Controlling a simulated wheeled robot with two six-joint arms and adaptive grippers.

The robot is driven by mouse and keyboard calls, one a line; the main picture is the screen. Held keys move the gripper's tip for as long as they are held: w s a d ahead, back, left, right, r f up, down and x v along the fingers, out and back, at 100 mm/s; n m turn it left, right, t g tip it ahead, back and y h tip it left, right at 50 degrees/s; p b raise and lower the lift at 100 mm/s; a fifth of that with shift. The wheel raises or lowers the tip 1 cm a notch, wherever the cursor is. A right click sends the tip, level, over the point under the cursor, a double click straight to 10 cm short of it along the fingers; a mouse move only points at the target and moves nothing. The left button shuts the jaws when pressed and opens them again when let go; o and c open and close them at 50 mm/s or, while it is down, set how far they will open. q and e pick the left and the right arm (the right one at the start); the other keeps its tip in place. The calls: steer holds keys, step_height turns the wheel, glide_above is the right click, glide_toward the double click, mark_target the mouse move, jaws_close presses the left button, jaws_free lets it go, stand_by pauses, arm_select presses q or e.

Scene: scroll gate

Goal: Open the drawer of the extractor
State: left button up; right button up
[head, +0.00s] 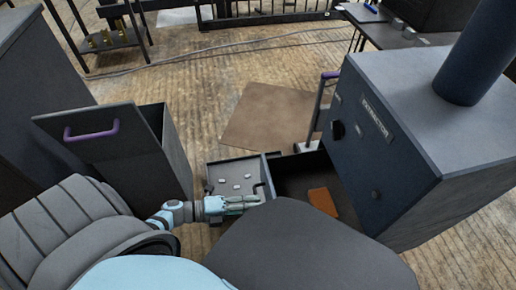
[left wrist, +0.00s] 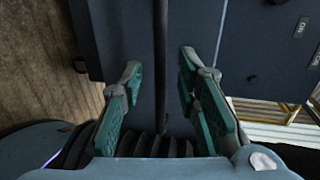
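The extractor (head: 400,125) is a dark blue-grey box with a thick round pipe on top, at the right of the head view. A dark open drawer (head: 288,172) sticks out from its lower front towards the left, with a flat orange-brown piece (head: 323,201) inside. My left gripper (head: 250,202) is at the drawer's outer left end. In the left wrist view its teal fingers (left wrist: 158,98) are apart, with a dark upright bar (left wrist: 160,55) between them. Whether the fingers touch the bar, I cannot tell. My right gripper does not show.
A shallow tray (head: 211,180) with several small white pieces lies left of the drawer. A brown mat (head: 265,115) lies on the wooden floor behind. A purple-handled post (head: 318,108) stands beside the extractor.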

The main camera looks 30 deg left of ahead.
arm_select(q)
steer(key=v, duration=0.9)
steer(key=shift+a, duration=0.2)
steer(key=shift+s, duration=0.15)
